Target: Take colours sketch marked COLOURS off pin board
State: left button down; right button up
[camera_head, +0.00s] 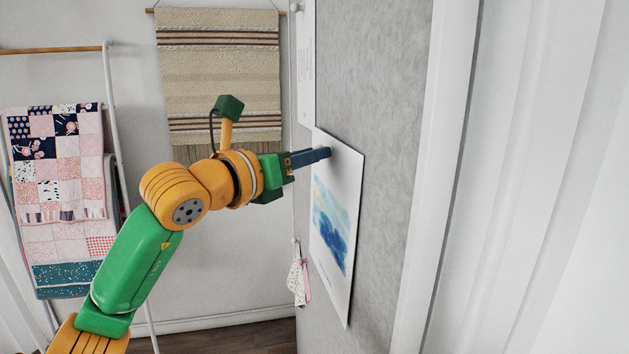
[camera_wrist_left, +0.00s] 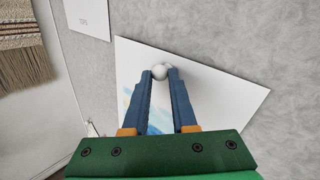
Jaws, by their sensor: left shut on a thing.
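The colours sketch (camera_head: 335,220) is a white sheet with blue and pale watercolour patches, lying against the grey pin board (camera_head: 385,130) in the head view. Its lettering is too small to read. It also shows in the left wrist view (camera_wrist_left: 215,95), partly hidden behind my fingers. My left gripper (camera_head: 324,154) is at the upper part of the sheet. In the left wrist view its blue fingertips (camera_wrist_left: 160,74) are shut on a round white pin head (camera_wrist_left: 160,71) in front of the sheet, near its top edge. My right gripper is not in view.
Another white sheet (camera_head: 305,65) hangs above, and it shows in the left wrist view (camera_wrist_left: 87,17). A small patterned cloth item (camera_head: 298,278) hangs low at the board's left edge. A woven hanging (camera_head: 220,80) and a quilt rack (camera_head: 60,170) stand behind my arm.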

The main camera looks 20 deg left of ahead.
pick_arm(q)
notch_tip(320, 180, up, 5)
jog(key=s+a+b, duration=0.1)
jog(key=s+a, duration=0.4)
jog(key=a, duration=0.3)
jog(key=s+a+b, duration=0.2)
jog(key=s+a, duration=0.2)
jog(key=a, duration=0.4)
jog(key=shift+s+a+f, duration=0.2)
jog(key=shift+s+a, duration=0.2)
jog(key=s+a+p, duration=0.3)
jog(key=s+a, duration=0.2)
jog(key=a, duration=0.3)
jog(key=shift+a+p, duration=0.3)
